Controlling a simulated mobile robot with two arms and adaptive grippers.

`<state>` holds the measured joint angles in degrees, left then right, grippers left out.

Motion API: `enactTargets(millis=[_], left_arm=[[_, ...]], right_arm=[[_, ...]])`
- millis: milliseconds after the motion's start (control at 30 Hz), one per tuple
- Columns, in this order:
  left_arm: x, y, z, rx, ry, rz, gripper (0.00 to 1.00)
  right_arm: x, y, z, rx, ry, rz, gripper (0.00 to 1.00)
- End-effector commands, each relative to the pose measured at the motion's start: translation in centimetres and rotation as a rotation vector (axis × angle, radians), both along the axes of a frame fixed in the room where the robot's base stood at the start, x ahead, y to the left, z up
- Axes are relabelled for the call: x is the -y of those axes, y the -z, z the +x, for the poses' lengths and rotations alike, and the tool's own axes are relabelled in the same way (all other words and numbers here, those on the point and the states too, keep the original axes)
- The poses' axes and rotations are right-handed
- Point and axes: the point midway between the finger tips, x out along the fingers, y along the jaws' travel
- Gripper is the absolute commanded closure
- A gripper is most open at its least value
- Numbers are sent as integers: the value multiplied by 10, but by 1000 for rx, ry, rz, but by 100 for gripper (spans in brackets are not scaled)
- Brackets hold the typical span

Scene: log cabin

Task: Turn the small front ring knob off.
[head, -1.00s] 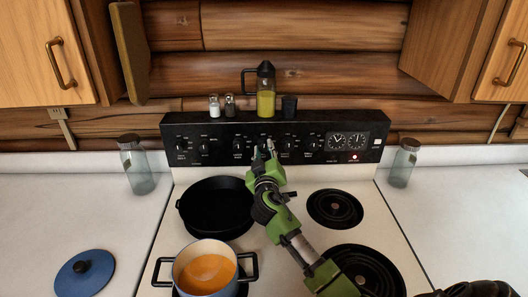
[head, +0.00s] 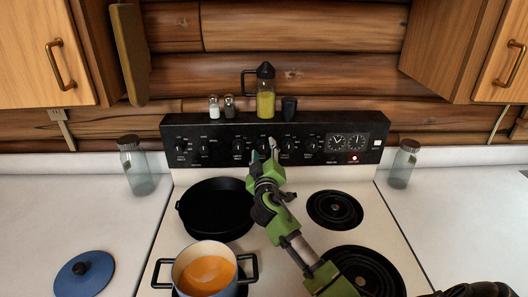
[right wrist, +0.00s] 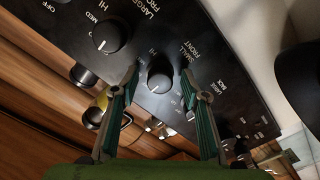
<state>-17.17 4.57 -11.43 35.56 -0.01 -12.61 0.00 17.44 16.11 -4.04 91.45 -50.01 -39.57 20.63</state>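The small front ring knob (right wrist: 160,75) is a round black knob on the stove's black control panel (head: 220,130), with the label "SMALL FRONT" beside it in the right wrist view. My right gripper (right wrist: 160,70) is open, with one finger on each side of this knob in that view. I cannot tell whether the fingers touch it. In the head view my right gripper (head: 264,149) is at the panel's middle and hides most of the knob. My left gripper is not in view.
Another knob (right wrist: 110,34) is close to the left finger. A black pan (head: 216,207) and a blue pot (head: 205,270) with orange contents stand on the left burners. Shakers and an oil bottle (head: 265,92) stand on the panel's top. A red light (head: 354,157) glows. The right burners are bare.

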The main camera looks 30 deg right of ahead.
Motion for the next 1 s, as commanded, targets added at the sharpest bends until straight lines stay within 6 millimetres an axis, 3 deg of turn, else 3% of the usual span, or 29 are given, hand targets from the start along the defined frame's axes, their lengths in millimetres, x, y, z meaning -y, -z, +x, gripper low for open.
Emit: enactTargets(millis=[433, 1000], left_arm=[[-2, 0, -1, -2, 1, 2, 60], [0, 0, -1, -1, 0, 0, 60]], right_arm=[[-7, 1, -10, 0, -2, 3, 59], [-58, 1, -94, 0, -2, 2, 59]])
